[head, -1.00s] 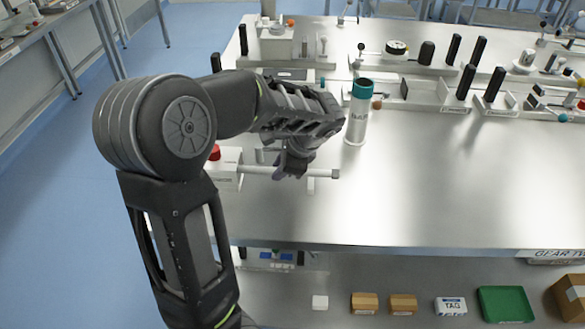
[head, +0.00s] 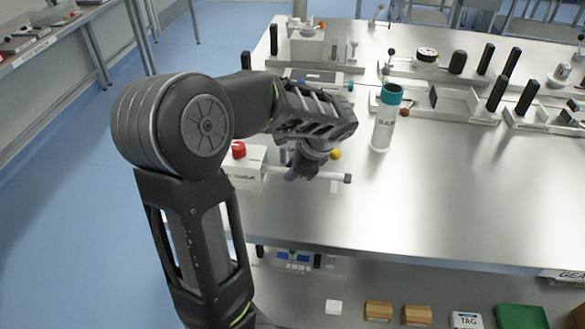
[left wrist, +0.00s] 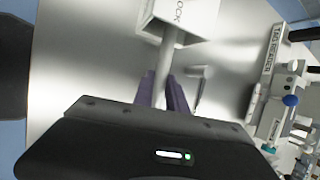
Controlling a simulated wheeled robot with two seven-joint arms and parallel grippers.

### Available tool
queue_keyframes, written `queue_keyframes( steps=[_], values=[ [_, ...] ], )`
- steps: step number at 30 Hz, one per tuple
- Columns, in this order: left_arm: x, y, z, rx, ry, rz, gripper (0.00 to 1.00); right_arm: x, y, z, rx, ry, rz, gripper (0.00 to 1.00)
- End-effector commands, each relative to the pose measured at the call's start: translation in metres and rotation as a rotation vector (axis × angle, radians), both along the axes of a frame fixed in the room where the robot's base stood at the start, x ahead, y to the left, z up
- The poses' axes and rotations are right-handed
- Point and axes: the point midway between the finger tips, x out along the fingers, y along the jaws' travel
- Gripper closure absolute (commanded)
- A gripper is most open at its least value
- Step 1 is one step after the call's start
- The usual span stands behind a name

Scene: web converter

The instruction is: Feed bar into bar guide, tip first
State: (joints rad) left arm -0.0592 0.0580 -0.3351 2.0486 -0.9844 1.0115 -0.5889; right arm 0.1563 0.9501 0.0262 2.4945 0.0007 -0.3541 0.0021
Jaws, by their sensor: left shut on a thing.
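My left gripper (head: 302,172) is shut around a grey bar (head: 340,178) above the steel table. The bar lies roughly level, with its thicker right end free. Its left part runs toward a white block (head: 242,167) with a red knob. In the left wrist view the bar (left wrist: 165,65) runs from between the dark fingers (left wrist: 163,95) up to the white block (left wrist: 186,15), whose label ends in "OCK". The bar's far end meets the block's face; how deep it sits is hidden. My right gripper is not in view.
A teal-topped white bottle (head: 383,125) stands right of the bar. A small white post (head: 333,187) is below the bar, and a yellow ball (head: 335,154) is behind it. Trays of parts fill the table's back. The table's front right is clear.

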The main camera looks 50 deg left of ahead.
Motion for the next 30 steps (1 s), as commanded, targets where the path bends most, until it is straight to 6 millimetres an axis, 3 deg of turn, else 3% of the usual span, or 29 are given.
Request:
queue_keyframes(
  steps=[11,12,21,30],
  values=[
    [0.0001,0.0,-0.0086,0.0,0.0,0.0,1.0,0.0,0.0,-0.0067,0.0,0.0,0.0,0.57],
    [0.0002,0.0,-0.0081,0.0,0.0,0.0,0.81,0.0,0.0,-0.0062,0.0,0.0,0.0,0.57],
    [0.0001,0.0,-0.0078,0.0,0.0,0.0,0.57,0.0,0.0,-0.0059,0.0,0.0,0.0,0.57],
    [-0.0001,-0.0002,-0.0077,0.0,0.0,0.0,0.57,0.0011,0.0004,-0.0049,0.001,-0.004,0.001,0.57]
  ],
)
